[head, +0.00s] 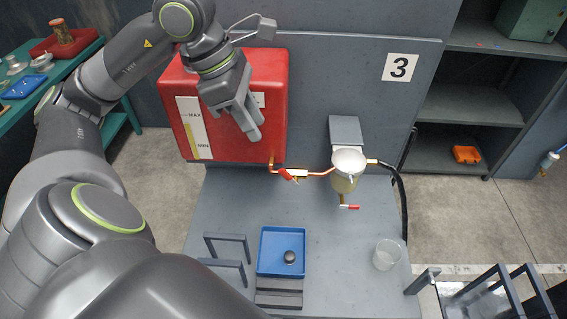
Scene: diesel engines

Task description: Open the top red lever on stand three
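Stand three is the grey stand (330,255) with a "3" sign (400,67) on its back panel. The top red lever (286,174) sits on a small valve in the copper pipe, below the red tank (268,75). A lower red lever (350,207) is under the pale filter bowl (348,165). My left gripper (257,129) hangs in front of the tank, above and left of the top lever and apart from it. Its two fingers look close together, but their gap is unclear. It holds nothing that I can see. My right gripper is out of view.
A blue tray (267,263) with a dark round piece (290,257) and a clear cup (386,254) stand on the stand's surface. A black hose (402,200) runs down right of the filter. Shelves (470,105) stand at right, a green table (120,122) at left.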

